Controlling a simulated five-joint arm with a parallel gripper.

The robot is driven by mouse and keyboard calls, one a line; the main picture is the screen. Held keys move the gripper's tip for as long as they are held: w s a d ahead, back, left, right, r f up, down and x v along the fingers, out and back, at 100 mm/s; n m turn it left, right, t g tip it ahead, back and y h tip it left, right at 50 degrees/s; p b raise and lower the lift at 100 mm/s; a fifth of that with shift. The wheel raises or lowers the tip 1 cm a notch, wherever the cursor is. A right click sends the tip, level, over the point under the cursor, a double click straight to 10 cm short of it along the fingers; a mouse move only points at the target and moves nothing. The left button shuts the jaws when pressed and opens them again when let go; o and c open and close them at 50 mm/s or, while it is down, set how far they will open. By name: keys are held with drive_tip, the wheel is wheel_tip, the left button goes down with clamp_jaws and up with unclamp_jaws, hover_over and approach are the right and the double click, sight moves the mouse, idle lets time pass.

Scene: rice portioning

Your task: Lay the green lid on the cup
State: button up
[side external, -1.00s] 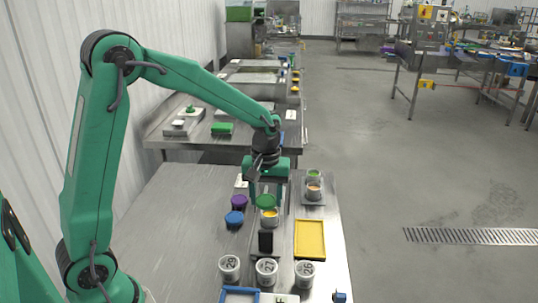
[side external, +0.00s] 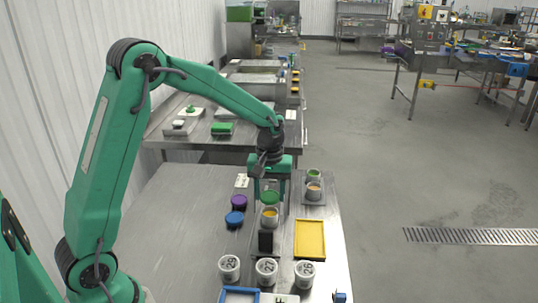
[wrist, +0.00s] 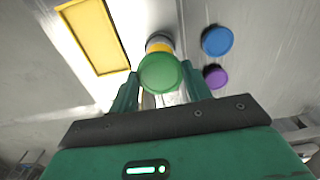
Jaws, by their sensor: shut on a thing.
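My gripper (side external: 270,194) is shut on the round green lid (side external: 270,197), which shows large between my fingers in the wrist view (wrist: 160,73). A white cup with orange-yellow contents (side external: 270,217) stands just on the near side of the lid in the side view. In the wrist view the cup (wrist: 159,46) shows past the lid's edge, partly hidden by it. The lid looks beside the cup rather than centred over it. I cannot tell the height gap between them or whether they touch.
Blue (side external: 234,218) and purple (side external: 239,202) round lids lie left of the cup. A yellow-bordered tray (side external: 297,239) lies to the right. Other cups (side external: 314,191) stand at the back right, and numbered cups (side external: 266,270) in front.

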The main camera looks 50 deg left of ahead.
drive_tip(key=shift+f, duration=1.5)
drive_tip(key=shift+f, duration=0.7)
idle(1.9)
drive_tip(key=o, duration=1.3)
drive_tip(key=shift+o, duration=0.2)
drive_tip(key=shift+r, duration=0.2)
drive_tip(key=shift+r, duration=3.3)
drive_tip(key=shift+r, duration=0.15)
